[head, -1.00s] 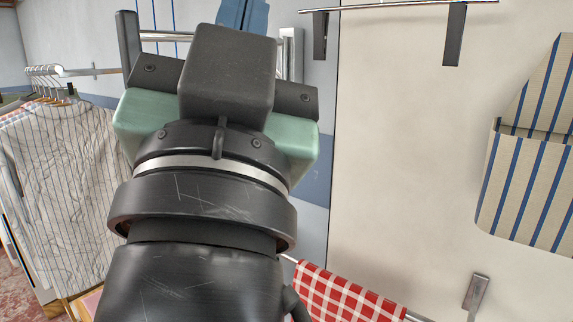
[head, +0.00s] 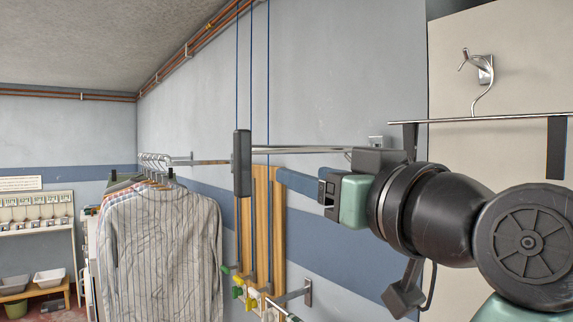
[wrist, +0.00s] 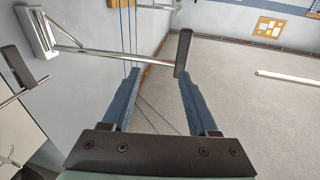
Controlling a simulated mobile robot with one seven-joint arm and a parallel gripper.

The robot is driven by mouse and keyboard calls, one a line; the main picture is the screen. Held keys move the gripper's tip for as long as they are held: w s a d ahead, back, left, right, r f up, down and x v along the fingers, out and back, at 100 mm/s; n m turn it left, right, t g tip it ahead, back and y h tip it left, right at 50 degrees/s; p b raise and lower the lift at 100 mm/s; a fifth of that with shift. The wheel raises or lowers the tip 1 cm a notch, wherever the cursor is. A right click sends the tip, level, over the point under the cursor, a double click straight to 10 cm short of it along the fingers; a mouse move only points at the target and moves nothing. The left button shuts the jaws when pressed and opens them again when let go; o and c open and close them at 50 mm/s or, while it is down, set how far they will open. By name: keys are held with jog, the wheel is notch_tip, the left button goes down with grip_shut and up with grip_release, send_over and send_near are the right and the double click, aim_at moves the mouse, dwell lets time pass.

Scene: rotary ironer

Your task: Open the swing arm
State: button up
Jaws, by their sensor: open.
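The swing arm is a thin metal bar (head: 300,149) reaching out from a wall bracket, with an upright black grip (head: 242,163) at its free left end. In the wrist view the bar (wrist: 110,57) runs from a bracket at upper left to the black grip (wrist: 183,52). My gripper (head: 281,178) is right of the grip and a little below the bar, with blue fingers pointing left. In the wrist view my gripper (wrist: 156,76) is open, with the bar crossing just beyond its fingertips. The black grip is by the right fingertip. I cannot tell whether they touch.
Striped shirts (head: 160,250) hang on a rail at the left. Wooden slats (head: 263,225) with blue cords are on the wall behind. A metal bracket (head: 292,295) juts out below. A cream panel (head: 500,70) with a hook and rod stands at the right.

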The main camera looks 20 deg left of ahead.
aim_at(246, 166)
jog(key=w+a+g+p, duration=0.1)
jog(key=w+a+p, duration=0.1)
jog(key=a, duration=0.1)
jog(key=w+a+n+g+y+p, duration=0.1)
jog(key=a+p, duration=0.1)
jog(key=a, duration=0.2)
jog(key=w+a+n+g+p, duration=0.1)
jog(key=w+a+p, duration=0.1)
jog(key=a, duration=0.2)
jog(key=shift+w+r+y, duration=0.3)
jog(key=shift+w+r, duration=0.05)
jog(key=shift+r, duration=0.05)
jog(key=shift+w+a+f+p, duration=0.15)
jog(key=shift+w+a+p, duration=0.15)
jog(key=shift+w+a, duration=0.05)
grip_shut()
dwell(0.8)
